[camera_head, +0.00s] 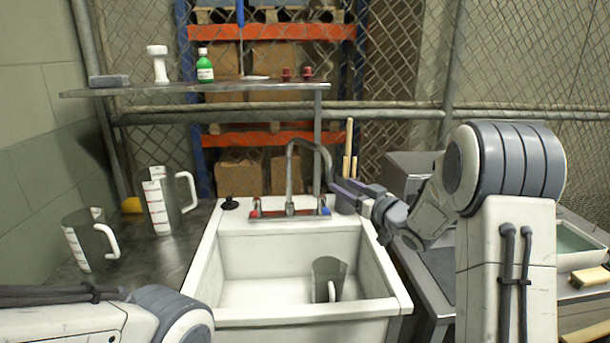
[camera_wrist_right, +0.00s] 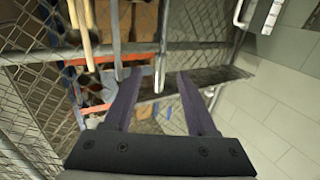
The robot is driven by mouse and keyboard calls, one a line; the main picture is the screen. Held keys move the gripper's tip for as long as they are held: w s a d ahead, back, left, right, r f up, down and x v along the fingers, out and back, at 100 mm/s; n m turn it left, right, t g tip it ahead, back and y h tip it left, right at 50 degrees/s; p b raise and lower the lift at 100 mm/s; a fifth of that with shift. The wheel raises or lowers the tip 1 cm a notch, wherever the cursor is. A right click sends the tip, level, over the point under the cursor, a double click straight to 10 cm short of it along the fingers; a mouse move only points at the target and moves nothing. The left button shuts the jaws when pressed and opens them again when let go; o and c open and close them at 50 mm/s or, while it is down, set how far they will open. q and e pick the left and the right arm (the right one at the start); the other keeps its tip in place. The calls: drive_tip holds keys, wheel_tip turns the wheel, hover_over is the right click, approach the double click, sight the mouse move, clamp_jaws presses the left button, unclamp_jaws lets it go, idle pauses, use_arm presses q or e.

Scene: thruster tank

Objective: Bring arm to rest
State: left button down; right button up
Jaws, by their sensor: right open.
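My right arm (camera_head: 510,200) reaches in from the right. Its gripper (camera_head: 335,184) is at the right rear of the sink, beside the faucet (camera_head: 290,180) and over the dark holder with wooden sticks. In the right wrist view the two purple fingers (camera_wrist_right: 158,76) are spread apart with nothing between them. Whether they touch the faucet or holder cannot be told. My left arm (camera_head: 110,318) shows only as a link at the bottom left; its gripper is out of view.
A measuring jug (camera_head: 326,272) stands in the white sink (camera_head: 225,285). Two more jugs (camera_head: 158,205) (camera_head: 85,245) and a yellow item (camera_head: 131,205) are on the left counter. A shelf (camera_head: 150,90) above holds a green bottle (camera_head: 205,68). A tray (camera_head: 580,250) is at the right.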

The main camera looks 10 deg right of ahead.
drive_tip(key=s+a+f+g+h+p, duration=0.1)
drive_tip(key=s+a+f+g+h, duration=0.1)
drive_tip(key=s+a+g, duration=0.35)
drive_tip(key=s+a+f+g+h+p, duration=0.1)
drive_tip(key=s+a+f+g+h, duration=0.1)
drive_tip(key=s+a, duration=0.6)
drive_tip(key=s+a+f+n+g, duration=0.1)
drive_tip(key=s+a+g, duration=0.1)
drive_tip(key=s, duration=0.8)
drive_tip(key=s+a+f+n+g+p, duration=0.1)
drive_tip(key=s+g, duration=0.3)
drive_tip(key=s, duration=0.5)
drive_tip(key=s+a+f+n+g+h+p, duration=0.1)
drive_tip(key=s+a+f+g, duration=0.1)
drive_tip(key=s, duration=0.8)
drive_tip(key=shift+s+a+g, duration=0.3)
drive_tip(key=shift+a+g, duration=0.4)
drive_tip(key=shift+g, duration=0.05)
